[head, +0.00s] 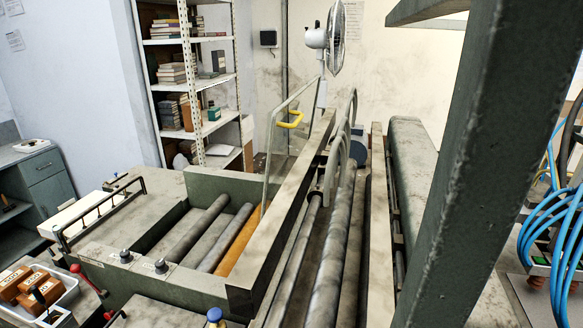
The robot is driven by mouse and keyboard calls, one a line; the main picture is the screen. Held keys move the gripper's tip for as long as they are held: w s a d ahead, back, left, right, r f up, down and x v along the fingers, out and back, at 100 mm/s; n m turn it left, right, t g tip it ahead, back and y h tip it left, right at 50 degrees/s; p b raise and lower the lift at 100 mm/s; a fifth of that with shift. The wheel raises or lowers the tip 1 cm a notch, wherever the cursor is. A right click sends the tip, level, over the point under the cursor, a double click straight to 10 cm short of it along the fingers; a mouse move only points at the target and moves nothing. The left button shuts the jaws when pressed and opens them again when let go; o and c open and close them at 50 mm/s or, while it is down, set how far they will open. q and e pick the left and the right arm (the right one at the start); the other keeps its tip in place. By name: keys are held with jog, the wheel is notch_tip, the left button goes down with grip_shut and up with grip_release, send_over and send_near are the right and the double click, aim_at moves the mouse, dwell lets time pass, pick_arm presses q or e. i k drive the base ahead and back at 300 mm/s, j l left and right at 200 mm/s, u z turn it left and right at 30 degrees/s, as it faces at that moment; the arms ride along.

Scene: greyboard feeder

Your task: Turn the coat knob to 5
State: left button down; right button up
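Two small dark knobs sit on the top face of the green-grey machine's front wall, a left knob (126,257) and a right knob (161,266). Small pale labels lie beside them, too small to read, so I cannot tell which is the coat knob or where either one points. Neither of my grippers is in view.
Behind the knobs lie several rollers (195,228) and a clear guard with a yellow handle (290,120). A red-tipped lever (76,269), a tray of orange-brown blocks (60,298) and a blue knob (214,315) are nearby. A thick green post (470,170) blocks the right.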

aim_at(162, 267)
jog(key=i+j, duration=0.15)
jog(key=j, duration=0.3)
jog(key=i+j, duration=0.15)
jog(key=j, duration=0.25)
jog(key=i+j, duration=0.1)
jog(key=j, duration=0.35)
jog(key=i+j, duration=0.15)
jog(key=j, duration=0.3)
jog(key=i+j, duration=0.15)
jog(key=j, duration=0.25)
jog(key=i+j, duration=0.15)
jog(key=j, duration=0.3)
jog(key=i+j, duration=0.1)
jog(key=j, duration=0.35)
jog(key=i+j, duration=0.15)
jog(key=j, duration=0.25)
